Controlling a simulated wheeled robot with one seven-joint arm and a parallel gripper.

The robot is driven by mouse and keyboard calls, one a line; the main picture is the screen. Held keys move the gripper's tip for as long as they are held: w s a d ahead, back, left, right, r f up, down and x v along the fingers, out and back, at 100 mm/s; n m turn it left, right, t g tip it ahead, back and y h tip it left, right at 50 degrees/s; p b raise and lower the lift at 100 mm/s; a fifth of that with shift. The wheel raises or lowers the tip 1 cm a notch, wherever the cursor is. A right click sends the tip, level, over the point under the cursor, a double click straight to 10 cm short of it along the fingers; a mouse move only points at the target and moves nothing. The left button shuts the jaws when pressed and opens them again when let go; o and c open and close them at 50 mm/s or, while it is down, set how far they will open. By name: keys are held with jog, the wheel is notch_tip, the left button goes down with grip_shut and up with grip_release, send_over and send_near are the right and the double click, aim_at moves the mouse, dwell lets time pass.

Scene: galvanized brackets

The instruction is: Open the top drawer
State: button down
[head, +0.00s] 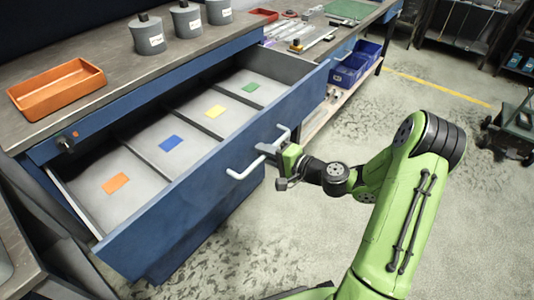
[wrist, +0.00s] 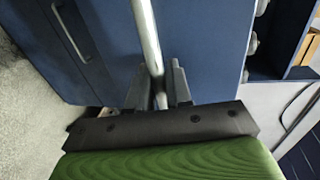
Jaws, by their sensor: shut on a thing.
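The blue top drawer (head: 215,165) is pulled well out of the cabinet under the workbench. Inside are several compartments, with an orange, a blue, a yellow and a green patch on their floors. A pale bar handle (head: 243,171) is on its front. My gripper (head: 276,152) is shut on the handle near its middle. In the wrist view the handle bar (wrist: 148,40) runs between the two dark fingers of my gripper (wrist: 158,92). The fingers partly hide the bar.
An orange tray (head: 57,88) and several grey canisters (head: 187,20) stand on the workbench (head: 115,75). Blue bins (head: 347,70) are on a low shelf at the back. A dark cart (head: 513,130) stands at the far right.

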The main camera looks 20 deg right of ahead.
jog(key=c, duration=1.2)
grip_release()
jog(key=p+v, duration=0.2)
jog(key=v, duration=1.3)
jog(key=shift+s+d, duration=0.15)
jog(key=shift+s, duration=0.2)
jog(key=s+a+r+n+g+h+p, duration=0.2)
jog(key=s+a+r+n+g+p, duration=0.25)
jog(key=a+n+g, duration=0.45)
jog(key=s+r+h+p, duration=0.2)
jog(key=s+r, duration=0.2)
jog(key=r, duration=0.2)
jog(key=s+r+n+t+h+p, duration=0.1)
jog(key=s+r+h+p, duration=0.1)
jog(key=r, duration=0.4)
jog(key=s+r+t+h+p, duration=0.1)
jog(key=s+r+h+p, duration=0.2)
jog(key=s+r, duration=0.2)
jog(key=shift+s+a+r+n, duration=0.35)
jog(key=shift+s+r+n, duration=0.05)
jog(key=shift+r, duration=0.05)
